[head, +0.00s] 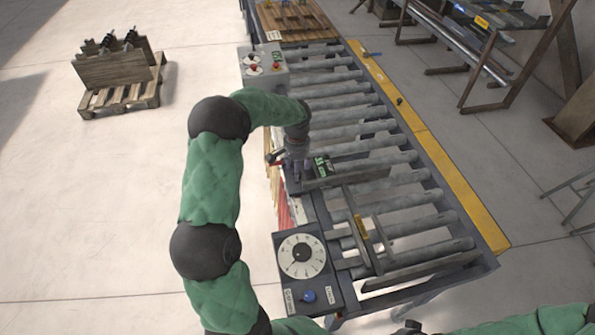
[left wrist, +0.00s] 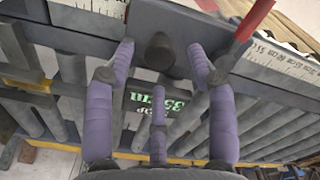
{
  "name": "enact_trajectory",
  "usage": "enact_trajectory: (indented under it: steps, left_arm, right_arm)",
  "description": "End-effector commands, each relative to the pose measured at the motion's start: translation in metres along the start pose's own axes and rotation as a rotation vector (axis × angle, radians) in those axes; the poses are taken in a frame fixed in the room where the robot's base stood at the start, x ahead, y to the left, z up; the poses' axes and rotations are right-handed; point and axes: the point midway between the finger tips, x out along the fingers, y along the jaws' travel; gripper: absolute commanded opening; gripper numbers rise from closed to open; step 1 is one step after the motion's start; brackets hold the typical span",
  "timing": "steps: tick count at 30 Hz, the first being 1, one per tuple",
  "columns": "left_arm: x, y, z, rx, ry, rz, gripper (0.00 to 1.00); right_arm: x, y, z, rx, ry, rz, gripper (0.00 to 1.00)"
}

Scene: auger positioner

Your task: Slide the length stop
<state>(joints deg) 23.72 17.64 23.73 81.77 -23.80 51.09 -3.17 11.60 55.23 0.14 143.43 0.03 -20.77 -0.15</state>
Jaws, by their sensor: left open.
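The length stop (head: 348,178) is a dark carriage with a flat plate reaching over the rollers. Its small display (head: 321,166) has green digits; in the left wrist view the display (left wrist: 146,101) appears upside down and seems to read 35 cm. My left gripper (head: 293,170) is above the carriage at the conveyor's left rail. In the left wrist view its purple fingers (left wrist: 160,62) are open around a dark rounded knob (left wrist: 160,47), with gaps visible beside it. A ruler scale (left wrist: 285,62) runs along the rail. My right gripper is not visible.
A dial box (head: 302,256) with a blue knob stands at the near left end of the conveyor. A button box (head: 262,67) stands farther up. A red bar (left wrist: 254,18) rises near the knob. A yellow strip (head: 430,145) lines the far side. A pallet (head: 125,95) stands left.

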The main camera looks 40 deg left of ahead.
Motion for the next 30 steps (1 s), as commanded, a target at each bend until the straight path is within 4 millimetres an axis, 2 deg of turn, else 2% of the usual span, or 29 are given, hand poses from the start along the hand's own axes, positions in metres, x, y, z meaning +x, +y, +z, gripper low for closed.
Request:
enact_trajectory:
  steps: [6,16,17,21,23,30]
  left_arm:
    - [0.02,0.0,0.0,0.0,0.001,0.0,0.56]
    - [0.023,0.0,-0.001,0.001,0.002,0.0,0.56]
    - [0.023,0.0,-0.001,0.001,0.002,0.0,0.53]
    - [0.023,0.0,-0.001,0.001,0.001,0.0,0.14]
    - [0.023,0.0,-0.001,0.001,0.001,0.0,0.0]
    - [0.023,-0.002,-0.002,0.0,0.002,0.0,0.0]
  right_arm:
    - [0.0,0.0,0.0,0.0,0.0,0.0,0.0]
    - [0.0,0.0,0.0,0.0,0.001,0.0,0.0]
    - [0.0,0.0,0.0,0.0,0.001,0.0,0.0]
    - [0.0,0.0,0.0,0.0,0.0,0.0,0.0]
    - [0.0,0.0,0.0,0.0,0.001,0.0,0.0]
    - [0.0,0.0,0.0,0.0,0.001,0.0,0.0]
